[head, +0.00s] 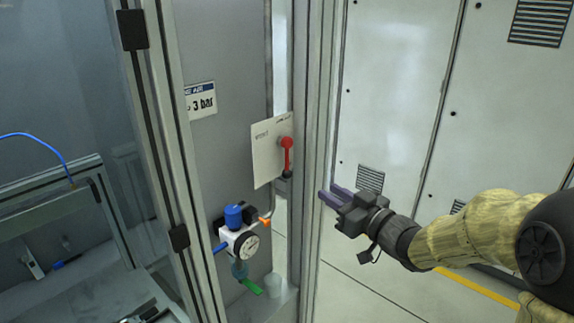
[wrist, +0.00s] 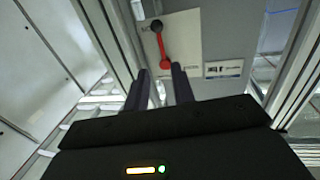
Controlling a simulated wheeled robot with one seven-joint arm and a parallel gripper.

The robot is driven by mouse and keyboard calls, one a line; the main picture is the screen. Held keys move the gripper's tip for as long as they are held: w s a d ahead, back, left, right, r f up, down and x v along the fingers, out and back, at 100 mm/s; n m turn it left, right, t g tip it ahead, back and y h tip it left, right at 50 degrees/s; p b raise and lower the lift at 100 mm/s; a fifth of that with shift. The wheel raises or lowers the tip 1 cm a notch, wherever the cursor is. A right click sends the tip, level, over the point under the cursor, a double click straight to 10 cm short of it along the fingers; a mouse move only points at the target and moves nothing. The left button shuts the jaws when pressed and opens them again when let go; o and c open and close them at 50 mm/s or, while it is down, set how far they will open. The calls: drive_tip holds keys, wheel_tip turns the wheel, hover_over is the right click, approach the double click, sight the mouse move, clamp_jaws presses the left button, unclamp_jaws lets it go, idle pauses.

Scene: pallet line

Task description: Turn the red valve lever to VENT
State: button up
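The red valve lever (head: 287,157) is mounted on a pale plate (head: 265,155) and hangs straight down from its round red hub to a black knob. In the wrist view the same lever (wrist: 163,47) appears inverted, with the black knob (wrist: 156,25) at the top. My gripper (head: 327,195) is to the right of the lever and a little lower, outside the frame post. In the wrist view its fingers (wrist: 161,70) are apart with nothing between them, and the lever is beyond their tips.
An aluminium post (head: 318,120) stands between the plate and my gripper in the head view. Below the plate is a regulator with a gauge (head: 247,245), blue knob and coloured fittings. Pale cabinets (head: 395,90) stand behind; floor is clear.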

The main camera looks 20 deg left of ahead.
sight(287, 169)
drive_tip(key=p+x, duration=0.7)
drive_tip(key=x, duration=0.9)
drive_tip(key=shift+a+r, duration=0.1)
drive_tip(key=shift+w+a, duration=0.4)
drive_tip(key=shift+a, duration=0.1)
clamp_jaws()
